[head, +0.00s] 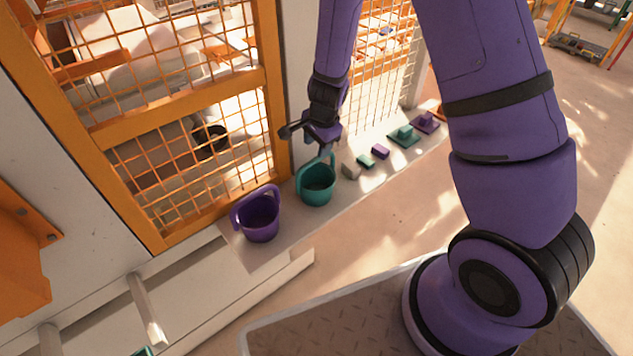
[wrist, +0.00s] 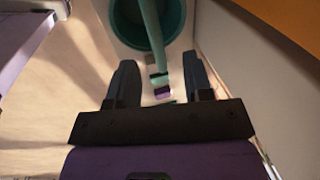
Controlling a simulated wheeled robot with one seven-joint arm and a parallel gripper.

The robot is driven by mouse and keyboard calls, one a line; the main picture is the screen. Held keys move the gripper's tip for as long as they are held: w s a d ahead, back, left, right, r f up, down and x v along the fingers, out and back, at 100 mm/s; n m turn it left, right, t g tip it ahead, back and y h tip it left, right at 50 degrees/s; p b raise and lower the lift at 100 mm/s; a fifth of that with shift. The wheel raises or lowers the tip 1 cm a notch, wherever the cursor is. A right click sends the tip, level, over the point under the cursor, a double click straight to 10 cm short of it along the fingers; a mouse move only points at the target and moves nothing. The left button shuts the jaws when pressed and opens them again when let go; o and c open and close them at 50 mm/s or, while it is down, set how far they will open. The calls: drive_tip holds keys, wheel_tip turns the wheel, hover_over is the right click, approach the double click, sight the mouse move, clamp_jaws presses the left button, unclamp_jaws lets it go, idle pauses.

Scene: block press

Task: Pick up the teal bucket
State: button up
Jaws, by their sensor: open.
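The teal bucket (head: 317,188) stands upright on the pale ledge in the head view, just right of the purple bucket (head: 257,217). Its raised handle shows at its top. My gripper (head: 308,144) is open and empty, just above the teal bucket in the head view. In the wrist view, the teal bucket (wrist: 122,22) is at the top, partly cut off by the frame. Its handle (wrist: 153,38) reaches down to between the fingertips of my gripper (wrist: 160,75). I cannot tell whether the fingers touch the handle.
An orange mesh guard (head: 190,130) stands close behind the ledge. To the right lie a grey block (head: 350,171), a small teal block (head: 366,161), a purple block (head: 380,151), and teal (head: 404,137) and purple (head: 426,122) studded pieces. Open floor lies in front.

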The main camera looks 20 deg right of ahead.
sight(316, 162)
drive_tip(key=shift+w+a+f, duration=0.1)
drive_tip(key=shift+w+f, duration=0.05)
drive_tip(key=shift+f, duration=0.7)
drive_tip(key=shift+w+f, duration=0.15)
drive_tip(key=shift+f, duration=0.7)
wheel_tip(316, 162, down, 4)
drive_tip(key=shift+w+f, duration=0.1)
drive_tip(key=shift+w, duration=0.05)
drive_tip(key=shift+w+f, duration=0.15)
drive_tip(key=shift+f, duration=0.3)
clamp_jaws()
